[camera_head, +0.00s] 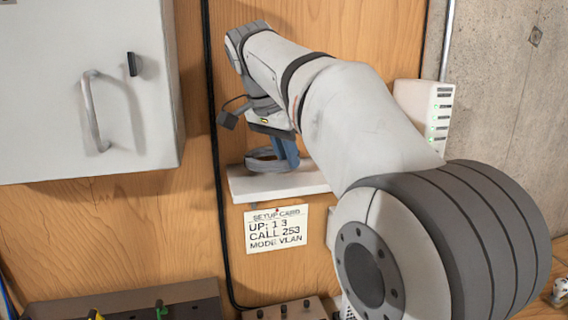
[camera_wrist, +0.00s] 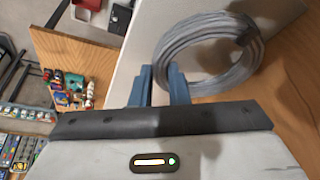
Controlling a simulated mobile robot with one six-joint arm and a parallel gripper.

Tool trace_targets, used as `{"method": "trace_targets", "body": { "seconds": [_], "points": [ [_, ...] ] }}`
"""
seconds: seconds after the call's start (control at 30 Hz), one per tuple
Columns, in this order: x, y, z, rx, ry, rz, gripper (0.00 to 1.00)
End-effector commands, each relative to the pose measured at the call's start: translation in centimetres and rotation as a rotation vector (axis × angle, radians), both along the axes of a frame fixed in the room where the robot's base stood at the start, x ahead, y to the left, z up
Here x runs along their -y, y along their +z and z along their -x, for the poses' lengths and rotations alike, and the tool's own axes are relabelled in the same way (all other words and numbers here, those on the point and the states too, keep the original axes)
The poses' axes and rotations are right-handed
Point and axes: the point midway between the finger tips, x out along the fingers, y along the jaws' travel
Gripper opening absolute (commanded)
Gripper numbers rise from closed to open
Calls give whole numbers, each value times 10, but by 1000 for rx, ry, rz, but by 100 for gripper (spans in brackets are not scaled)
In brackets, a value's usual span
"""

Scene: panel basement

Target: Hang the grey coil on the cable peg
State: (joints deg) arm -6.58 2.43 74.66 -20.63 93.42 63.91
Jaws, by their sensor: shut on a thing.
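The grey coil (camera_head: 262,162) shows at the white shelf (camera_head: 300,183) on the wooden panel, partly behind my gripper (camera_head: 287,155). In the wrist view the coil (camera_wrist: 205,42) is a bundle of round loops, with a darker tie at its upper right. The blue fingers of my gripper (camera_wrist: 163,78) are shut on the coil's near left edge. I cannot tell whether the coil still touches the shelf. I cannot make out a cable peg in either view.
A grey-white cabinet (camera_head: 60,85) with a handle stands at the left. A black cable (camera_head: 217,200) runs down the panel. A setup card (camera_head: 275,229) is below the shelf. A white device with green lights (camera_head: 438,115) is at the right.

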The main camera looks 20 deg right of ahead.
Motion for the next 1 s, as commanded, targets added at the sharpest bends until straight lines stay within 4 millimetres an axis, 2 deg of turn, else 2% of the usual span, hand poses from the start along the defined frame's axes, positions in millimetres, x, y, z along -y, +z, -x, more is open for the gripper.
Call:
{"method": "trace_targets", "body": {
  "seconds": [0.1,0.63,0.67,0.9,1.0],
  "points": [
    [0,-15,0,-1,1,1,0],
    [-1,-23,0,0,2,0,0],
    [-1,-23,0,0,2,0,15],
    [-1,-22,0,0,2,0,35],
    [-1,-22,0,0,2,0,37]
  ]
}}
